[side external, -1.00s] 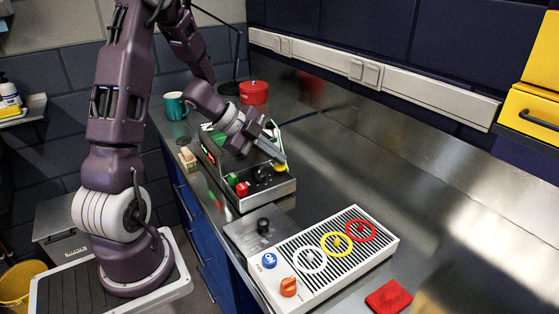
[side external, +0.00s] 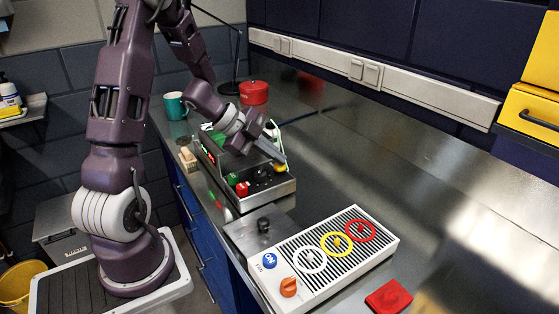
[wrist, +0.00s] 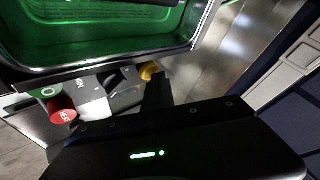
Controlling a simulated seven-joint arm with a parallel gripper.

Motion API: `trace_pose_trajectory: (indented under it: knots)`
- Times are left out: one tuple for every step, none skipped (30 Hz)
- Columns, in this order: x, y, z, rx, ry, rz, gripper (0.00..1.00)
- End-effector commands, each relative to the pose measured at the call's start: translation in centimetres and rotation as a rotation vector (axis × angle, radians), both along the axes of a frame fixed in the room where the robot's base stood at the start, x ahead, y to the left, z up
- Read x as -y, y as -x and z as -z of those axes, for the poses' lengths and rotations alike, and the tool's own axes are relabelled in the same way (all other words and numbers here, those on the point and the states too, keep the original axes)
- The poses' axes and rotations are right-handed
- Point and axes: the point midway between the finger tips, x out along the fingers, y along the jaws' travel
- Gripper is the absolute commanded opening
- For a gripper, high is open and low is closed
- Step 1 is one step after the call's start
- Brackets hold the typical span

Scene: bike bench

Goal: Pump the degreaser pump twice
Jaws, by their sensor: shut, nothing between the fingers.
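A grey bench unit (side external: 215,187) with a green-lit tank stands on the steel counter. A small yellow knob (side external: 280,169) sits at its right front corner; it also shows in the wrist view (wrist: 149,71). No label marks it as the degreaser pump in these views. My gripper (side external: 281,160) is shut and empty, its fingertips pointing down at the yellow knob. In the wrist view the dark fingertips (wrist: 156,84) partly cover the knob's lower side. I cannot tell whether they touch it.
A red button (wrist: 62,110) and a grey-white part (wrist: 93,97) are near the knob. In front stand a black knob on a plate (side external: 264,225) and a white panel with coloured rings (side external: 330,250).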

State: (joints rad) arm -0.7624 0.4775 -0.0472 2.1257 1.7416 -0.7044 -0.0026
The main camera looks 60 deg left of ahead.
Motion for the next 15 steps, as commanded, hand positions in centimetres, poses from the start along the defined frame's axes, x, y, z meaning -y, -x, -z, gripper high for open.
trace_pose_trajectory:
  knots:
    - [-0.01,0.07,0.28,-0.004,0.001,0.0,0.0]
    - [-0.01,0.06,0.41,-0.003,0.002,-0.002,0.0]
    - [-0.02,0.07,0.62,-0.005,0.002,-0.002,0.0]
    - [-0.01,0.08,0.78,-0.004,0.001,-0.002,0.0]
    - [-0.01,0.09,0.9,-0.005,0.001,-0.001,0.0]
    - [-0.01,0.09,1.0,-0.006,0.0,-0.002,0.0]
    - [-0.02,0.1,1.02,-0.006,0.0,-0.002,0.0]
    - [-0.02,0.1,1.02,-0.006,0.001,-0.001,0.0]
    - [-0.02,0.12,1.04,-0.007,0.0,-0.002,0.0]
    - [-0.02,0.12,1.06,-0.008,0.0,-0.001,0.0]
    - [-0.02,0.14,1.07,-0.008,0.0,-0.001,0.0]
    - [-0.01,0.15,1.09,-0.009,-0.001,-0.001,0.0]
    - [-0.01,0.17,1.11,-0.009,0.0,-0.002,0.0]
    - [-0.02,0.19,1.09,-0.009,-0.001,-0.001,0.0]
    - [-0.03,0.2,1.01,-0.01,0.0,-0.001,0.0]
